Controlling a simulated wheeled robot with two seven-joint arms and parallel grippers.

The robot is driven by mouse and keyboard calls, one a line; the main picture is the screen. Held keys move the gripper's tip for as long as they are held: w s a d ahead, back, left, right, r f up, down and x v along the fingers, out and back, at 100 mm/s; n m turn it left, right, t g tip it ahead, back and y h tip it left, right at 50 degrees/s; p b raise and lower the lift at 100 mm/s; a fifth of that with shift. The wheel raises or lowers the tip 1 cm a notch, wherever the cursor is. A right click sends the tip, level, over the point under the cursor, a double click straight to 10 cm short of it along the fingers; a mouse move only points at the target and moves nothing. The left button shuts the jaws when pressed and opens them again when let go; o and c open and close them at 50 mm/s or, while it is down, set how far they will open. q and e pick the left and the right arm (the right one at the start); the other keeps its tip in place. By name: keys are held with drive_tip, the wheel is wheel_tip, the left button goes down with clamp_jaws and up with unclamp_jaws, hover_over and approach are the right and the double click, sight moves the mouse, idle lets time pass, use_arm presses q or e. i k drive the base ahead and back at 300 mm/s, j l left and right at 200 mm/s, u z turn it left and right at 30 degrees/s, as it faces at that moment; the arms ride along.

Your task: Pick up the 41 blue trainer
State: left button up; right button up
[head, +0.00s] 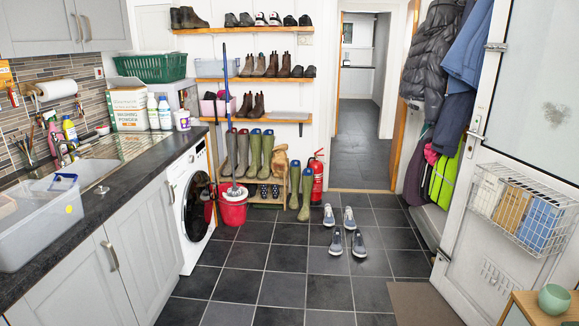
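Two pairs of trainers stand on the dark tiled floor in the middle of the head view. The rear pair, a left shoe (328,215) and a right shoe (349,218), looks greyish with pale parts. The front pair, a left shoe (336,242) and a right shoe (358,244), looks darker blue-grey with pale parts. No size number is readable on any of them, so I cannot tell which is the 41. Neither of my grippers is in view.
A red bucket (233,213) with a mop, wellies (305,195) and a red fire extinguisher (317,178) stand behind and left of the trainers. Wall shelves (242,31) hold more shoes. A doormat (424,304) and a white door (510,130) are at right. Floor tiles around the trainers are clear.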

sight(328, 221)
drive_tip(key=i+l, duration=0.25)
drive_tip(key=i, duration=0.2)
drive_tip(key=i+l, duration=0.2)
drive_tip(key=i, duration=0.2)
drive_tip(key=i+l+u, duration=0.1)
drive_tip(key=i+l, duration=0.15)
drive_tip(key=i, duration=0.2)
drive_tip(key=i+l, duration=0.25)
drive_tip(key=i, duration=0.2)
